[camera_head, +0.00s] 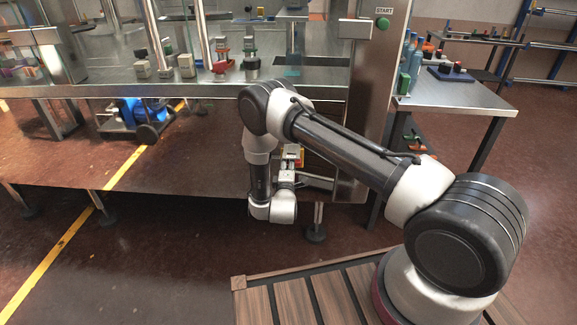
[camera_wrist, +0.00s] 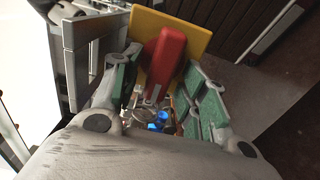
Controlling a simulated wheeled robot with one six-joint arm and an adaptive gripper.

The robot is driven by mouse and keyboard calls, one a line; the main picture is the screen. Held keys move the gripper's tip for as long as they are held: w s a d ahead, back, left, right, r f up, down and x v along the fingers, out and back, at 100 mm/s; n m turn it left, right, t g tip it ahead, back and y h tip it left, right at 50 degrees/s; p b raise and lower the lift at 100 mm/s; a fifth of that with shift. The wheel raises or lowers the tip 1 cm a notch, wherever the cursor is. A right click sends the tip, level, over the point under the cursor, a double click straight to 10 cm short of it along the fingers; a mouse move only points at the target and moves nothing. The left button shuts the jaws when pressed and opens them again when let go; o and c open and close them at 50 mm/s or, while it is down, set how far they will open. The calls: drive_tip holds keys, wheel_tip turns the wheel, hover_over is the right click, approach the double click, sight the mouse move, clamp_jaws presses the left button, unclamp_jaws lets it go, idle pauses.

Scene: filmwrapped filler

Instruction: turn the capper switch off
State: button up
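The capper switch shows in the wrist view as a red handle (camera_wrist: 165,62) on a yellow plate (camera_wrist: 190,32). In the head view a small bit of the yellow plate (camera_head: 300,158) shows beside my arm, low on the front of the machine. My gripper (camera_wrist: 163,75) is open, its green-padded fingers on either side of the red handle. Gaps seem to show between the pads and the handle, but I cannot tell whether either finger touches it. In the head view my gripper (camera_head: 287,174) is small and partly hidden by my wrist.
The steel machine table (camera_head: 190,82) carries several small fixtures. A steel post (camera_head: 372,100) with a green START button (camera_head: 383,23) stands right of my gripper. A side table (camera_head: 455,97) with bottles is farther right. Open floor (camera_head: 150,250) lies at the left.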

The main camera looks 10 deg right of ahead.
drive_tip(key=shift+s, duration=0.1)
drive_tip(key=v, duration=1.2)
